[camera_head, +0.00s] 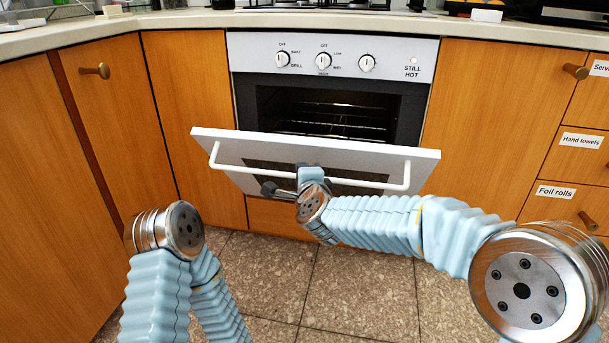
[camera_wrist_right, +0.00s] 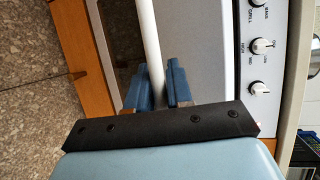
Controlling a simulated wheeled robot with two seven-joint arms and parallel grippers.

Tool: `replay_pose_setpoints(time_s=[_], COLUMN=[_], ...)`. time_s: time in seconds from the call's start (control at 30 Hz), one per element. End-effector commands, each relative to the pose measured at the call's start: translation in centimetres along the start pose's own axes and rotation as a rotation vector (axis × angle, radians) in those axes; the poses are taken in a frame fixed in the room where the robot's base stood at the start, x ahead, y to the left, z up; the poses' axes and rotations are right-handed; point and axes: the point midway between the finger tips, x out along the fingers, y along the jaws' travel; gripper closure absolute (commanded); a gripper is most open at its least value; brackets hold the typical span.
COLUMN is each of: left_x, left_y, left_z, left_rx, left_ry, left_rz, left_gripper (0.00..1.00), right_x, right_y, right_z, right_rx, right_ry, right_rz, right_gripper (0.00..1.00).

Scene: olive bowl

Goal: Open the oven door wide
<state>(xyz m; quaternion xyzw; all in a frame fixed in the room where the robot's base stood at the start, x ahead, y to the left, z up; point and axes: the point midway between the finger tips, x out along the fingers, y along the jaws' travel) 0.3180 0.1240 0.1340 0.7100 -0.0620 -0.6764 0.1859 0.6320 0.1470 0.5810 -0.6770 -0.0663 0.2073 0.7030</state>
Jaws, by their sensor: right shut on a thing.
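The white oven door (camera_head: 210,140) is partly open, tilted out from its top edge. The dark oven cavity and its racks (camera_head: 335,130) show above it. A white bar handle (camera_head: 215,155) runs across the door's front. My right gripper (camera_head: 310,171) is at the middle of this handle. In the right wrist view, the blue fingers of my right gripper (camera_wrist_right: 157,88) sit on either side of the white handle (camera_wrist_right: 148,40), shut on it. My left arm shows at lower left in the head view, but its gripper is not in view.
Wooden cabinets stand on both sides of the oven, with a knob (camera_head: 95,71) at left and labelled drawers (camera_head: 555,192) at right. The countertop (camera_head: 480,27) runs above. Tiled floor (camera_head: 350,285) lies clear before the oven, with my arms over it.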

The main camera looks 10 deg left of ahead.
Motion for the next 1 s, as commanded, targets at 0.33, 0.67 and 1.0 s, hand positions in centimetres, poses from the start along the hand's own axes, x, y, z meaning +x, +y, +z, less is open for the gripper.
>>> replay_pose_setpoints(time_s=[0.33,0.67,1.0], left_x=[-0.1,0.0,-0.4], left_y=[0.0,0.0,0.1], left_z=[0.0,0.0,0.0], left_rx=[0.0,0.0,0.0], left_ry=[0.0,0.0,-0.001], left_rz=[0.0,0.0,0.0], left_gripper=[0.34,0.34,0.34], right_x=[-0.2,-2.5,-10.7], right_y=[-0.6,-0.5,-0.6], right_z=[0.2,0.1,0.2], right_rx=[0.001,0.001,0.001], right_ry=[-0.004,-0.003,-0.004], right_rz=[-0.011,-0.008,-0.01], right_gripper=[0.59,0.59,0.59])
